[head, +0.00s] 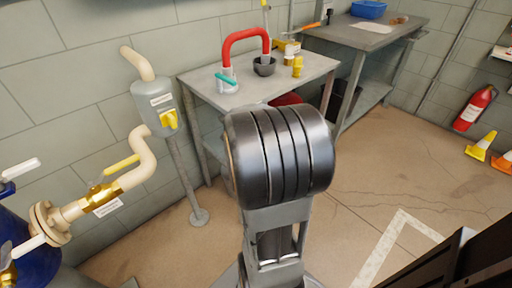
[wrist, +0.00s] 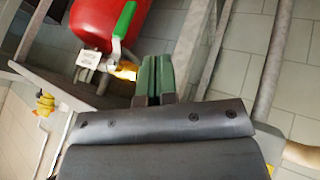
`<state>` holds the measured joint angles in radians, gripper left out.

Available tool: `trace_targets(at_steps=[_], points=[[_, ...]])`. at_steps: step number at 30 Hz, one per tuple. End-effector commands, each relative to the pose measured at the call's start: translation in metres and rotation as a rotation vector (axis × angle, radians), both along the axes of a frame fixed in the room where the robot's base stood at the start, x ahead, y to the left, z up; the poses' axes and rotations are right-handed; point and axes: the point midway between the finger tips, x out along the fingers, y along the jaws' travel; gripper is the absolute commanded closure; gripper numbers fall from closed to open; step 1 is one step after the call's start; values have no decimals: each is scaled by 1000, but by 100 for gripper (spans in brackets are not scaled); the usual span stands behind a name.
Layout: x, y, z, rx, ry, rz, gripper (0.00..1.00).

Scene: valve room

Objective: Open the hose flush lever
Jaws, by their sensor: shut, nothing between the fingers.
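In the wrist view a bright green lever (wrist: 125,19) stands on a small valve with a brass end (wrist: 124,71) and a white tag (wrist: 89,60), in front of a red rounded body (wrist: 88,22). My gripper (wrist: 153,73) shows green fingers, shut and empty, just right of the brass end in the picture; I cannot tell whether they touch. In the head view a teal lever (head: 226,79) sits at the foot of a red hose bend (head: 246,37) on the bench. I cannot tell which lever is the hose flush one. My arm hides the gripper there.
Yellow handles show on a grey canister (head: 169,118) and a cream pipe (head: 122,165) at left. A grey bench (head: 201,74) stands behind my arm, with part of a red body (head: 287,99) below. Grey bars (wrist: 187,50) flank my gripper.

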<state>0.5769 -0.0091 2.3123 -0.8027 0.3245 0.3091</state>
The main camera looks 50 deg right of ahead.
Motion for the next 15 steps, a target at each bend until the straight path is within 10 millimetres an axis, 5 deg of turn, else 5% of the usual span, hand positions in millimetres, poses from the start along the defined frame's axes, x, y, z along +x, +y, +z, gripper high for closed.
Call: trace_targets(at_steps=[15], points=[[27, -40, -70, 2, 3, -1, 100]])
